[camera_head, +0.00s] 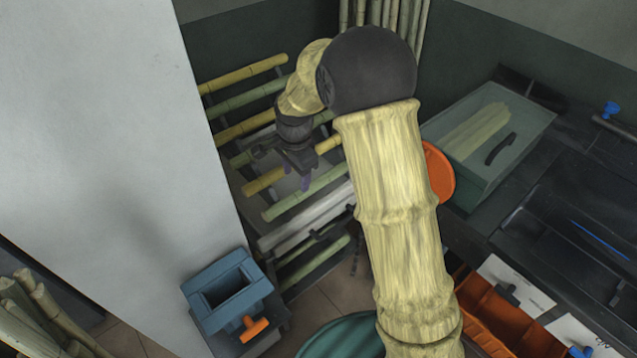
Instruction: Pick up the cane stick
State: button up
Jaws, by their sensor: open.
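Several yellow and green cane sticks lie slanted on a rack against the back wall. A yellow cane stick (264,181) and a green cane stick (287,206) are the ones closest to my gripper in the picture. My gripper (298,177) is open, pointing down in front of the rack, with its dark fingers over these sticks. Nothing shows between the fingers. I cannot tell whether the fingers touch a stick. My arm and gripper hide parts of the rack and the right ends of some sticks.
A white wall panel (100,120) stands left of the rack. A blue box (228,289) with an orange handle sits below it. At right are a lidded glass case (490,140), a dark counter (545,230) and an orange disc (438,174). A green round bin (340,338) is below.

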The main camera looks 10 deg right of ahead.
aim_at(297, 193)
jog(key=shift+f, duration=0.9)
jog(key=shift+f, duration=0.1)
notch_tip(297, 193, down, 5)
jog(key=shift+f, duration=0.1)
grip_shut()
